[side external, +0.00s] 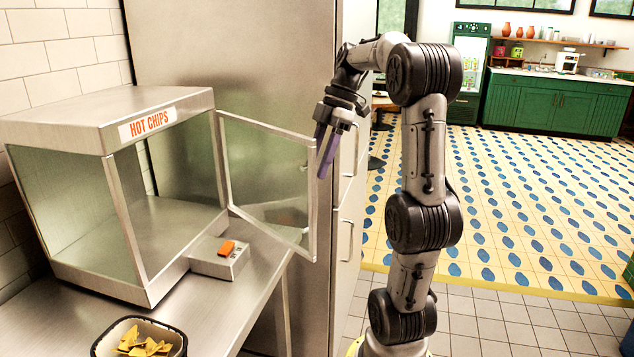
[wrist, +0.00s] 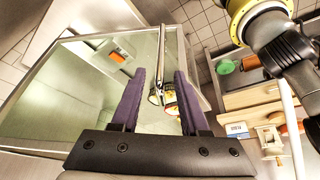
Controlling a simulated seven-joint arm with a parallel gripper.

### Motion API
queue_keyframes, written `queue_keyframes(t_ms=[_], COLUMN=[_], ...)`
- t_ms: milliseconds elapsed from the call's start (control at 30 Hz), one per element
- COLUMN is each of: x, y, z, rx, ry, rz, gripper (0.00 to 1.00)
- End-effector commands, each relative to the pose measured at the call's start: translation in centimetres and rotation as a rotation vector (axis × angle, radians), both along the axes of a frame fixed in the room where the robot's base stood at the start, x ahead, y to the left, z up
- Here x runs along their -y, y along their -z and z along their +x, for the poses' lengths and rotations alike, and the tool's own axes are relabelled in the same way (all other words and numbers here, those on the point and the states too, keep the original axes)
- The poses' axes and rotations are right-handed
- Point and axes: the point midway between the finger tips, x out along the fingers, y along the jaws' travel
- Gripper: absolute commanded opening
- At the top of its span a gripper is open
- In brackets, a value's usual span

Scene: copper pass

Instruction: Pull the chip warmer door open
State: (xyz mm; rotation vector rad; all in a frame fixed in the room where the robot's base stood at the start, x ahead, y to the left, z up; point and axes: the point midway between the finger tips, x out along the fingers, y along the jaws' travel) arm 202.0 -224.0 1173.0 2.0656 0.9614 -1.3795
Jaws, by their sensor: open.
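The chip warmer (side external: 130,190), a metal and glass box labelled "HOT CHIPS", stands on the steel counter at left. Its framed glass door (side external: 268,180) is swung out wide on the right side, leaving the front open. My gripper (side external: 323,165) is at the door's free edge, fingers pointing down. In the wrist view, my gripper (wrist: 158,72) is open, with two purple fingers apart. A slim metal bar (wrist: 161,60), seemingly the door's handle, shows between the fingertips. The door's glass (wrist: 90,75) fills the left of that view. I cannot tell whether the fingers touch the bar.
A small control box with an orange switch (side external: 227,248) sits on the counter beside the warmer. A black basket of chips (side external: 140,342) is at the counter's front. A tall steel cabinet (side external: 240,60) stands behind the door. Tiled floor to the right is mostly clear.

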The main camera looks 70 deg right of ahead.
Motion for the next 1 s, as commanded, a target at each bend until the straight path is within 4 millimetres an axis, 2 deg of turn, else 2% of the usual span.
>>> queue_keyframes(t_ms=[200, 667, 767, 1000], x=[0.0, 0.0, -0.1, 0.0], y=[-1.9, -2.0, -2.1, -2.2], z=[0.0, 0.0, 0.0, -0.7], rx=[-0.001, -0.013, -0.046, -0.188], ry=[0.001, 0.04, 0.135, 0.505], rz=[0.001, 0.011, 0.039, 0.124], gripper=[0.45, 0.45, 0.45, 0.45])
